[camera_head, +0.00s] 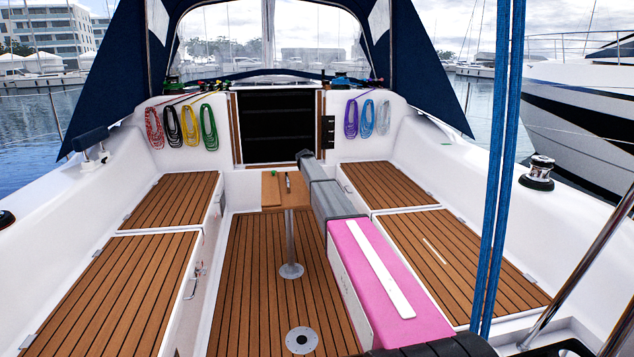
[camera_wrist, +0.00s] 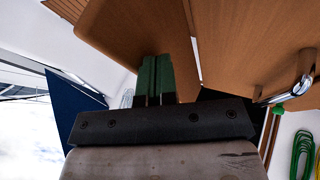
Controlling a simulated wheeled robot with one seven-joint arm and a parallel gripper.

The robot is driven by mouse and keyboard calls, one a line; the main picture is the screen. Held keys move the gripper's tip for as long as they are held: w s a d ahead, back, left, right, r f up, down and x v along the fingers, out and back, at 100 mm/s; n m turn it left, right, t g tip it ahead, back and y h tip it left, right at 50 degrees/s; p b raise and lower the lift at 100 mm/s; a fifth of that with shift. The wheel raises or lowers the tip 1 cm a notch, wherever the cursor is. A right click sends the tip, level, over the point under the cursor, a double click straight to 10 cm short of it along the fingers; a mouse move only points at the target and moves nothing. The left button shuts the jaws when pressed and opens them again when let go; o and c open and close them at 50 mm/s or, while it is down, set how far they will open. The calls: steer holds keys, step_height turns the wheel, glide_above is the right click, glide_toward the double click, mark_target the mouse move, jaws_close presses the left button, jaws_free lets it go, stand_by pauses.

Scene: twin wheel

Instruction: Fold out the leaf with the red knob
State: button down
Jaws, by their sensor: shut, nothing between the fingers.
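The small wooden table (camera_head: 271,196) stands on a grey post in the middle of the cockpit. Its top has a seam running lengthwise, and a small metal fitting (camera_head: 288,182) lies on it. In the wrist view, one wooden panel (camera_wrist: 130,28) and a second wooden panel (camera_wrist: 245,45) sit side by side with a narrow gap between them. A chrome handle (camera_wrist: 297,84) shows on the second panel. My gripper (camera_wrist: 156,58) has green fingers, closed together and empty, close to the first panel. I cannot tell whether they touch it. I cannot make out a red knob.
Slatted wooden benches (camera_head: 175,200) and (camera_head: 385,185) line both sides. Behind the table is a dark companionway (camera_head: 262,127) with coiled ropes (camera_head: 208,127) hung beside it. Blue ropes (camera_head: 497,170) hang at the right front. The slatted floor (camera_head: 255,290) left of the post is clear.

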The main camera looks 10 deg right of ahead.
steer(key=shift+d+m+y, duration=0.3)
steer(key=shift+d+y, duration=1)
steer(key=shift+d, duration=0.1)
steer(key=shift+a, duration=0.25)
steer(key=shift+d, duration=0.1)
steer(key=shift+r, duration=0.7)
step_height(320, 180, up, 2)
steer(key=shift+r, duration=0.25)
steer(key=s+d+r, duration=0.3)
steer(key=d+r, duration=0.2)
steer(key=d, duration=0.2)
steer(key=shift+s+d+r, duration=0.25)
steer(key=shift+s, duration=0.05)
